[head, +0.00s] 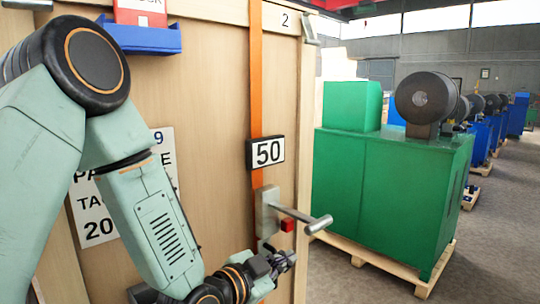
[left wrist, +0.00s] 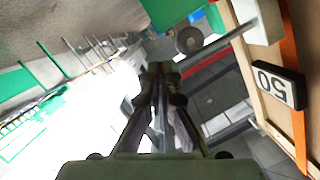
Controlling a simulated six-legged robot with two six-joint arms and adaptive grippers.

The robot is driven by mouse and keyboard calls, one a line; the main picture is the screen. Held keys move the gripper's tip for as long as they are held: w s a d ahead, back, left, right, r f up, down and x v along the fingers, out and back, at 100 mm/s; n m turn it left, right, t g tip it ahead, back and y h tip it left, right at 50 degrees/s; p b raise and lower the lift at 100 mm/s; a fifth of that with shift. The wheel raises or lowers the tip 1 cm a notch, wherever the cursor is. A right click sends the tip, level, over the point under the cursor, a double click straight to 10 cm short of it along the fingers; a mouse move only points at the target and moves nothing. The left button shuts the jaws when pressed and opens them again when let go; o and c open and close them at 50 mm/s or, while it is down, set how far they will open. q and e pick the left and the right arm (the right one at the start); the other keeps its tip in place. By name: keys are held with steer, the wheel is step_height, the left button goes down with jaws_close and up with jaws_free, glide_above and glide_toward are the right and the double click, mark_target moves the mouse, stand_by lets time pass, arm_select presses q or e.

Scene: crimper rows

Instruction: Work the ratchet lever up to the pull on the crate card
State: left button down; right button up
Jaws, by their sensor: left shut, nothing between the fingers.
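The ratchet lever (head: 303,216) is a grey bar with a round end, sticking out to the right from its pale housing (head: 267,213) on the crate's orange strap (head: 256,90). A black-framed display (head: 265,152) above it reads 50. My left gripper (head: 285,260) is shut and empty, below the lever. In the left wrist view the lever (left wrist: 218,47) reaches towards the gripper's fingertips (left wrist: 160,68); I cannot tell whether they touch.
The wooden crate (head: 210,100) fills the left side, with a blue holder (head: 140,38) at its top. A small red block (head: 287,226) sits beside the lever housing. A green machine (head: 390,185) on a pallet stands to the right. Grey floor (head: 490,250) is clear farther right.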

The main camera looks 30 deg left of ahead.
arm_select(q)
steer(key=shift+r, duration=0.1)
steer(key=s+d+r+p, duration=0.1)
steer(key=d+r+p, duration=0.2)
steer(key=r+p, duration=0.8)
steer(key=shift+s+r+n+p, duration=0.15)
steer(key=shift+n+p, duration=0.15)
steer(key=shift+p, duration=0.85)
steer(key=shift+w, duration=0.2)
